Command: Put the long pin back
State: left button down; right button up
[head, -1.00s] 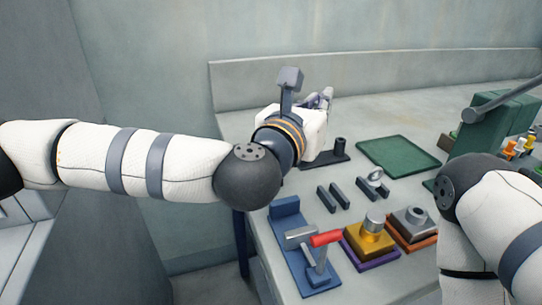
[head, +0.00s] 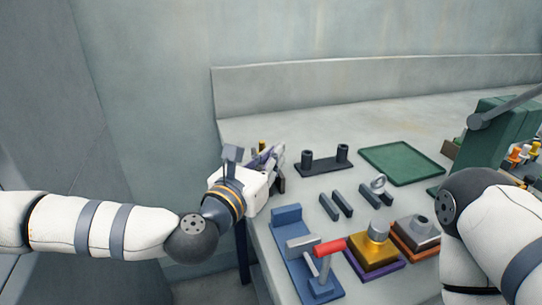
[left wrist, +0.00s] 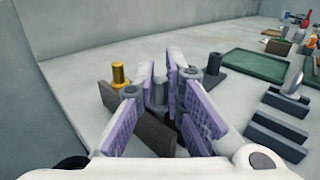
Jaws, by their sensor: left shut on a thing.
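My left gripper (head: 270,158) is at the left end of the bench. In the left wrist view its purple-padded fingers (left wrist: 160,85) are shut on a grey cylindrical piece (left wrist: 158,98), which looks like the long pin. The fingers hide much of it, so I cannot tell whether its lower end is free or in a hole. A dark bar-shaped rack (left wrist: 150,132) lies beneath the fingers, with a gold pin (left wrist: 119,76) upright at its far left end. The gold pin's top (head: 262,144) shows behind the gripper in the head view. My right gripper is out of view.
A dark base with two upright posts (head: 325,165) stands just right of my left gripper. A blue fixture with a red handle (head: 330,247) and gold block (head: 376,252) stand nearer.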

pick_arm(q)
jog(key=shift+f, duration=0.3)
jog(key=c, duration=2.1)
grip_release()
jog(key=shift+f, duration=0.1)
jog(key=o, duration=0.4)
jog(key=shift+r, duration=0.4)
jog(key=shift+s+a+r, duration=0.1)
jog(key=shift+s+r, duration=0.05)
jog(key=shift+s, duration=0.1)
jog(key=v, duration=1.1)
jog(key=shift+s+a, duration=0.1)
jog(key=shift+s, duration=0.15)
